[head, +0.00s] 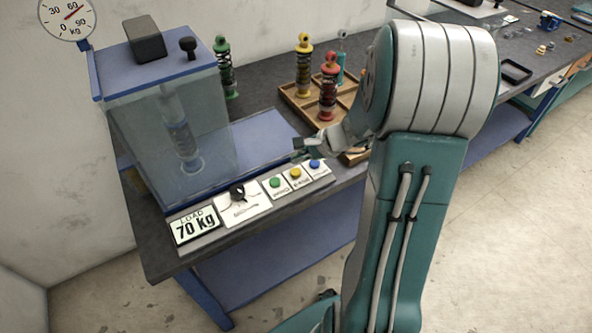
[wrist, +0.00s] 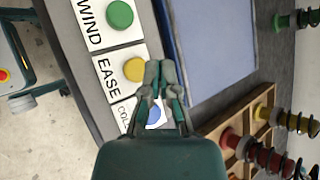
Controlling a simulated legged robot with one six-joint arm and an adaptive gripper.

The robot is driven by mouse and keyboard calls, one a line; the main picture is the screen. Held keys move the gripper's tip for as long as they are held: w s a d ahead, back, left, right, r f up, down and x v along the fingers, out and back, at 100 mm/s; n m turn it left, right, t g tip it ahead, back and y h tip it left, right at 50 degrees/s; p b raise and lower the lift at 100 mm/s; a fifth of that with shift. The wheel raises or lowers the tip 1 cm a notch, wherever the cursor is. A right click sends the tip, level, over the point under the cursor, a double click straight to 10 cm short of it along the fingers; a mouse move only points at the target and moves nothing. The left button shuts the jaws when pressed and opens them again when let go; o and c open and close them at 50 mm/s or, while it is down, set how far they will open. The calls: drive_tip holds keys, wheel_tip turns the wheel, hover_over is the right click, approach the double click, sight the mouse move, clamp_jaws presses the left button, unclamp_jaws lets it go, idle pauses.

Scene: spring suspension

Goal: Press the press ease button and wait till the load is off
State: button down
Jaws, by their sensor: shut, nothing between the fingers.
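The yellow button (head: 295,173) is the middle one of three on the panel. In the wrist view its label reads EASE, and the yellow button (wrist: 134,69) is just left of my fingertips. My gripper (wrist: 160,68) is shut and empty; in the head view my gripper (head: 300,147) is over the bench behind the buttons. I cannot tell its exact height, and it is not visibly on the yellow button. The load display (head: 195,226) reads 70 kg. A spring (head: 182,140) stands inside the clear-walled press (head: 220,120). The dial (head: 67,17) needle points to the upper right.
The green WIND button (head: 275,182) and the blue button (head: 314,164) flank the yellow one. My fingers partly cover the blue one in the wrist view. A wooden tray (head: 290,92) of spring units stands behind my gripper. A black knob (head: 237,190) sits left of the buttons.

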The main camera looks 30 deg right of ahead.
sight(296, 173)
drive_tip(key=shift+a+f, duration=0.1)
drive_tip(key=shift+f, duration=0.85)
idle(0.7)
drive_tip(key=shift+f, duration=0.35)
